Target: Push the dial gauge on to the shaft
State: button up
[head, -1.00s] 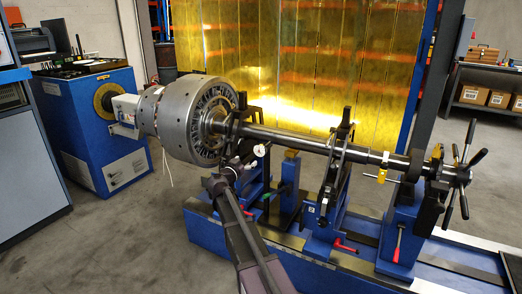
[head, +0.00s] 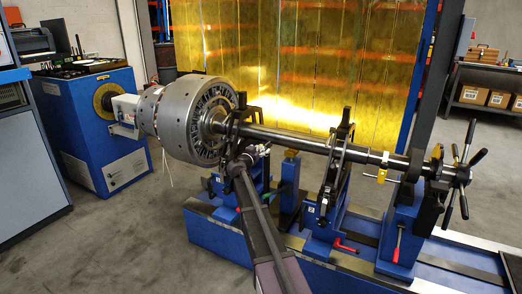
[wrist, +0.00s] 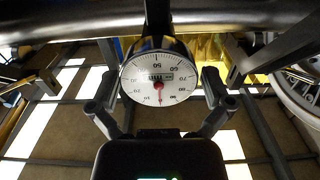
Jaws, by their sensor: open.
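The dial gauge (wrist: 158,78) has a round white face with a red needle pointing down in the wrist view. A dark stem rises behind it toward the shaft (wrist: 230,15), which crosses the top of that view. The fingers of my gripper (wrist: 157,95) stand apart, one on each side of the gauge, with visible gaps. In the head view the steel shaft (head: 320,143) runs right from the rotor (head: 180,118). My gripper (head: 248,158) is below the shaft, close to the rotor; the gauge is small and partly hidden there. Contact between gauge tip and shaft cannot be told.
Blue support stands (head: 326,205) with red-handled levers carry the shaft on a blue bed. A spoked handwheel (head: 463,173) is at the right end. A blue drive cabinet (head: 95,135) stands left of the rotor. A yellow curtain (head: 330,60) hangs behind. Floor at the lower left is clear.

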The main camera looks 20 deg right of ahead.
jog(key=c, duration=1.1)
jog(key=shift+o, duration=0.2)
jog(key=shift+x, duration=1.75)
jog(key=shift+w, duration=0.1)
jog(key=o, duration=1.1)
jog(key=shift+c, duration=0.2)
jog(key=shift+a, duration=0.15)
jog(key=shift+s+a, duration=0.35)
jog(key=shift+s, duration=0.1)
jog(key=v, duration=1)
jog(key=shift+s+a, duration=0.25)
jog(key=shift+a, duration=0.05)
